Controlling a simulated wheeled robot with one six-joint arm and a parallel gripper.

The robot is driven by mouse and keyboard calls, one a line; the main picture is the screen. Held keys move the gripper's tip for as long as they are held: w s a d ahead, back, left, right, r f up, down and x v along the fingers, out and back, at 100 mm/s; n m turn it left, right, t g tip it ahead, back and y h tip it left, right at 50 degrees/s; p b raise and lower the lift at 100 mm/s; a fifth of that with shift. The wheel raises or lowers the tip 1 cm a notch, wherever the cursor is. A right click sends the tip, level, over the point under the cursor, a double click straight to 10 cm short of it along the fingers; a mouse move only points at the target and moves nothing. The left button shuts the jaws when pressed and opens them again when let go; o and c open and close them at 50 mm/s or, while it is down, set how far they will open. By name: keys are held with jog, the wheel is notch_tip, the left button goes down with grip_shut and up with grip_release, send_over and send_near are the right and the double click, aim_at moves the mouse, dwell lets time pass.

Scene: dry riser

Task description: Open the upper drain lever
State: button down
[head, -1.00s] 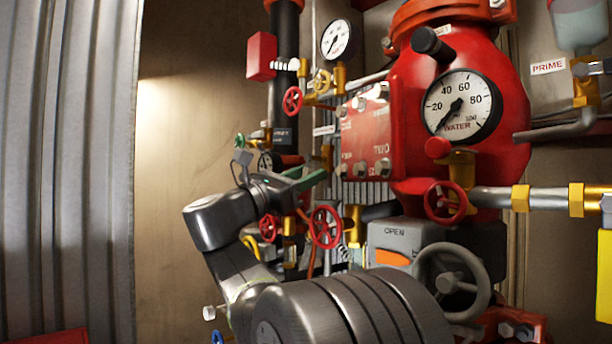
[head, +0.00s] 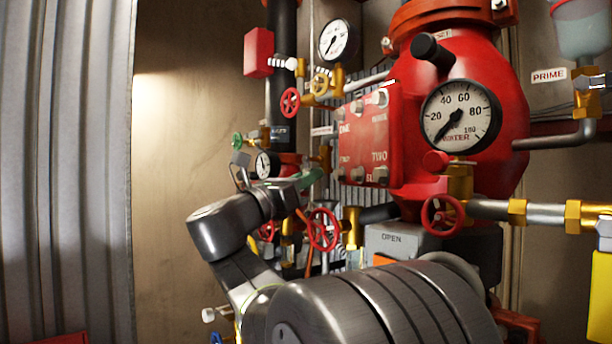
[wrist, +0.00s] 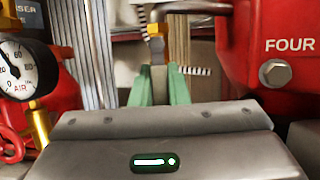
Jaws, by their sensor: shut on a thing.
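My gripper (wrist: 158,88) has green fingers, upright in the wrist view. They are shut on a narrow grey bar, the lever (wrist: 158,82), which hangs below a yellow fitting (wrist: 156,30). In the head view my gripper (head: 314,179) points right, beside a brass fitting (head: 325,158) left of the red panel. The lever is too small and covered to make out there. No label for it is readable.
A red body marked FOUR (wrist: 288,45) stands close on the right in the wrist view, an air gauge (wrist: 17,70) on the left. In the head view, a red handwheel (head: 323,230) is just below my gripper. The left wall area is clear.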

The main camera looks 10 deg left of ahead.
jog(key=c, duration=1.4)
grip_release()
jog(key=b+v, duration=0.4)
jog(key=v, duration=0.9)
jog(key=shift+s+a, duration=0.2)
jog(key=shift+s, duration=0.15)
jog(key=p+x, duration=0.4)
jog(key=x, duration=1)
jog(key=shift+f, duration=0.15)
jog(key=shift+a, duration=0.1)
